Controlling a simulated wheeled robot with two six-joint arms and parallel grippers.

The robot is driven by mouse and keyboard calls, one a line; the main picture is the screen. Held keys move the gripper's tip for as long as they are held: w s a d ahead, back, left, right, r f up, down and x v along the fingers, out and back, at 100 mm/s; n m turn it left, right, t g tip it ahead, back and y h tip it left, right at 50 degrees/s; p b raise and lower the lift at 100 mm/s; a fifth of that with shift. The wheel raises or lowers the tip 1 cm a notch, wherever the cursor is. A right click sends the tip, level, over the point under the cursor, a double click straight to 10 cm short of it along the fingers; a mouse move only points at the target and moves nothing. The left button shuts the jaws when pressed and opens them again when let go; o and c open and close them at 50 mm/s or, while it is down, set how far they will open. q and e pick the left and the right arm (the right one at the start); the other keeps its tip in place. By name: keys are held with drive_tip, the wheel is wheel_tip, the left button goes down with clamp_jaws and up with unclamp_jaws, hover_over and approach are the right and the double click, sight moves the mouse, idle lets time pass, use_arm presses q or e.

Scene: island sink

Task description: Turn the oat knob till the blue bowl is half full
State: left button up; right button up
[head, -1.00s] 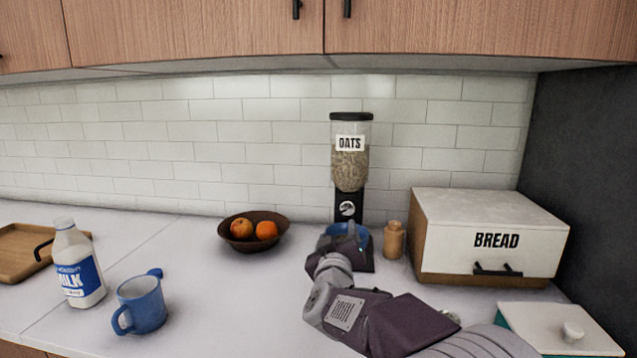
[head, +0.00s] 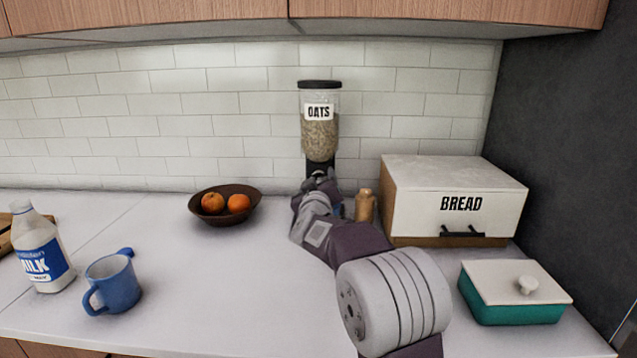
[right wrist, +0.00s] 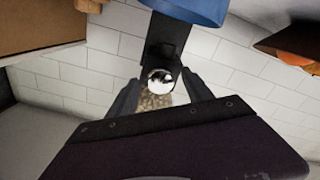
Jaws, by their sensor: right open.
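The oat dispenser (head: 320,128), a clear container of oats with a black lid and black stand, stands against the back wall. Its round silver knob (right wrist: 160,81) shows in the right wrist view, between the two fingers of my right gripper (head: 320,180). The fingers are apart, with a gap on each side of the knob. The blue bowl (right wrist: 195,8) shows at the top edge of the right wrist view. In the head view my arm covers most of it, and its inside cannot be seen. My left gripper is not in view.
A wooden jar (head: 364,206) stands close right of the dispenser, then the bread box (head: 455,178) and a teal dish (head: 515,300). A brown fruit bowl (head: 225,204) is to the left. A milk bottle (head: 42,250) and blue mug (head: 112,283) stand at front left.

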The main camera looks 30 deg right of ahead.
clamp_jaws()
drive_tip(key=shift+m, duration=0.4)
drive_tip(key=shift+m, duration=1.1)
drive_tip(key=m, duration=0.2)
drive_tip(key=shift+f+m, duration=0.1)
drive_tip(key=shift+m, duration=0.2)
drive_tip(key=m+b, duration=0.1)
drive_tip(key=m, duration=0.5)
drive_tip(key=shift+a, duration=0.1)
drive_tip(key=shift+m, duration=0.3)
